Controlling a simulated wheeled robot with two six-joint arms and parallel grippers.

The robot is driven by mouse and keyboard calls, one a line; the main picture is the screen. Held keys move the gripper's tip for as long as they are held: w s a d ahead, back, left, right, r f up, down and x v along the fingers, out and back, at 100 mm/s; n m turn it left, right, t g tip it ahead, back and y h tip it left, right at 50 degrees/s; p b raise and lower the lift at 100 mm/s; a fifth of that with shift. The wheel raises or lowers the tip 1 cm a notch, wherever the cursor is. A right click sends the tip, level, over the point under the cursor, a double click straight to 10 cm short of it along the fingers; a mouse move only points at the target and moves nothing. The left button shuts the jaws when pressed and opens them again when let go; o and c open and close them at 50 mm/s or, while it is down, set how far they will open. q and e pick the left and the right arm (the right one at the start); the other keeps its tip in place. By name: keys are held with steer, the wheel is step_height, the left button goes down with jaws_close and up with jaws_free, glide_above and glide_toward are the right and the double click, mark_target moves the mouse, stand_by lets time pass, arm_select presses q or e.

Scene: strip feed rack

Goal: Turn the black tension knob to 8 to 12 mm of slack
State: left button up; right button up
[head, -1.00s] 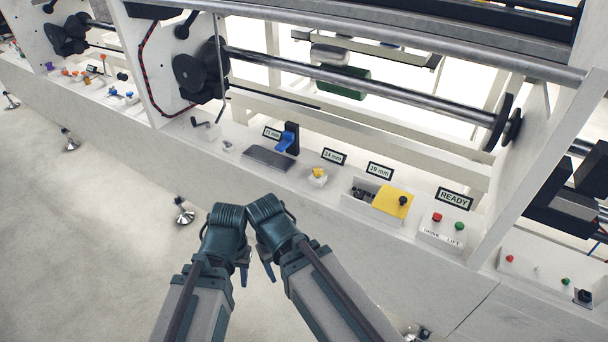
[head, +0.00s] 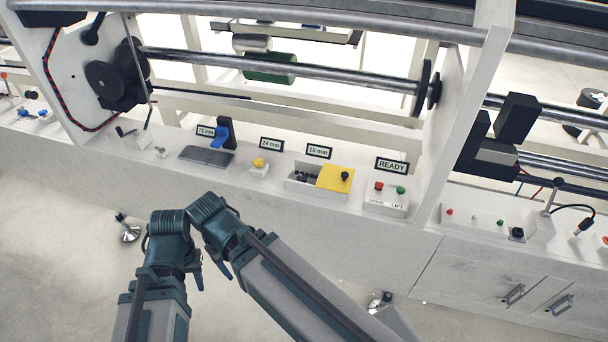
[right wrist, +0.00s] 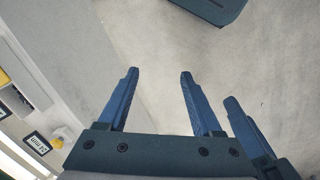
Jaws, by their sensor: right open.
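A black knob (head: 345,176) stands on a yellow plate (head: 331,184) below the 19 mm display (head: 319,151) in the head view. I cannot tell whether it is the tension knob, as its label does not show. My left gripper (head: 199,280) hangs in front of the machine, left of the knob and apart from it; its jaw gap is hidden. My right gripper (head: 224,268) hangs beside it. In the right wrist view the right gripper (right wrist: 158,75) is open and empty above the floor. Another blue finger shows at its right.
Open floor lies in front.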

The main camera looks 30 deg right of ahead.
stand_by(0.7)
steer(key=shift+o, duration=1.1)
steer(key=shift+w, duration=0.2)
steer(key=w+d+m, duration=0.1)
steer(key=w+m, duration=0.1)
steer(key=w, duration=0.2)
steer(key=w+d+m, duration=0.2)
steer(key=w, duration=0.1)
steer(key=w+d+m, duration=0.2)
steer(key=w, duration=0.2)
steer(key=shift+w+d+r, duration=0.1)
steer(key=shift+w+r, duration=0.15)
steer(key=shift+w, duration=0.1)
steer(key=m+y+p, duration=0.1)
steer(key=m, duration=1.5)
glide_above(302, 177)
step_height(302, 177, down, 13)
steer(key=b, duration=1.3)
steer(key=shift+f+b, duration=0.15)
steer(key=shift+b, duration=0.15)
